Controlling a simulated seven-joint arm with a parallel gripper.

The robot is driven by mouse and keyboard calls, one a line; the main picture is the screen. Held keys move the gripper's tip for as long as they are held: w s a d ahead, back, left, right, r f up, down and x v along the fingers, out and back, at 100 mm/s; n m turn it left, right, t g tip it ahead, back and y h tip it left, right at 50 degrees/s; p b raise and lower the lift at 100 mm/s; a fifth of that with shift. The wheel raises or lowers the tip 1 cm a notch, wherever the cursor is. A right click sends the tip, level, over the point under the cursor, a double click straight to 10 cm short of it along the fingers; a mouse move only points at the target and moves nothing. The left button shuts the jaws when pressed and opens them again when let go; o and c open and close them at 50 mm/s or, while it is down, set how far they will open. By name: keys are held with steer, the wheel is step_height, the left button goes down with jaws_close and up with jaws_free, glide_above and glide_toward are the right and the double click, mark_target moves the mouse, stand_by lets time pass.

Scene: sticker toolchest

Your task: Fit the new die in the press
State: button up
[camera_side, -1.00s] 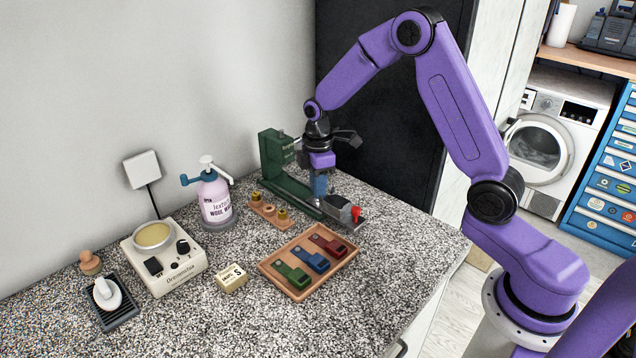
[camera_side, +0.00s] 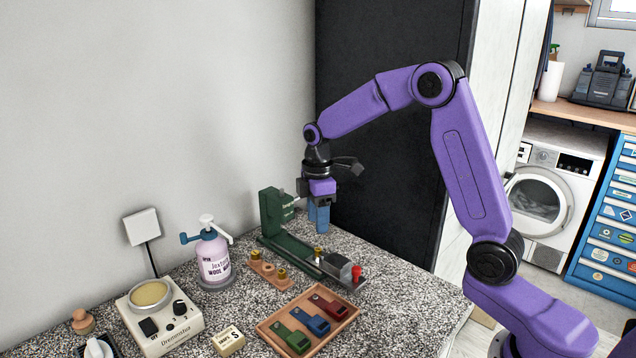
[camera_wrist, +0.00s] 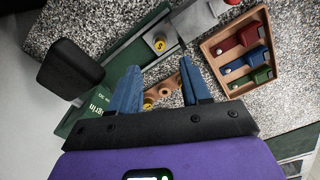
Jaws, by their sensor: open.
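The green press (camera_side: 271,215) stands at the back of the counter, with a long base reaching to a grey block with a red knob (camera_side: 357,272). A small brass die (camera_side: 318,254) is on the press base; its face shows a mark in the wrist view (camera_wrist: 160,44). I cannot tell how well it is seated. My gripper (camera_side: 319,230) is open and empty above the press base; its blue fingers are spread in the wrist view (camera_wrist: 158,78). A wooden rack (camera_side: 268,268) beside the press holds brass pieces at its ends.
A wooden tray (camera_side: 268,335) holds green, blue and red pieces in front of the press. A pump bottle (camera_side: 213,258), a cream device with a round pan (camera_side: 165,325) and a small block marked S (camera_side: 229,341) stand left. A dark panel rises behind the press.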

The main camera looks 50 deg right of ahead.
step_height(320, 180, up, 9)
steer(key=shift+r, duration=0.15)
stand_by(0.5)
steer(key=s+a+f, duration=0.1)
steer(key=s+a, duration=0.3)
steer(key=s, duration=0.3)
steer(key=s+a+f, duration=0.1)
steer(key=s+a, duration=0.4)
steer(key=s, duration=0.3)
steer(key=s+d+f, duration=0.1)
steer(key=s+f, duration=0.1)
steer(key=s, duration=0.7)
steer(key=s+d+f, duration=0.1)
steer(key=s+f, duration=0.2)
steer(key=s, duration=0.7)
steer(key=shift+d, duration=0.35)
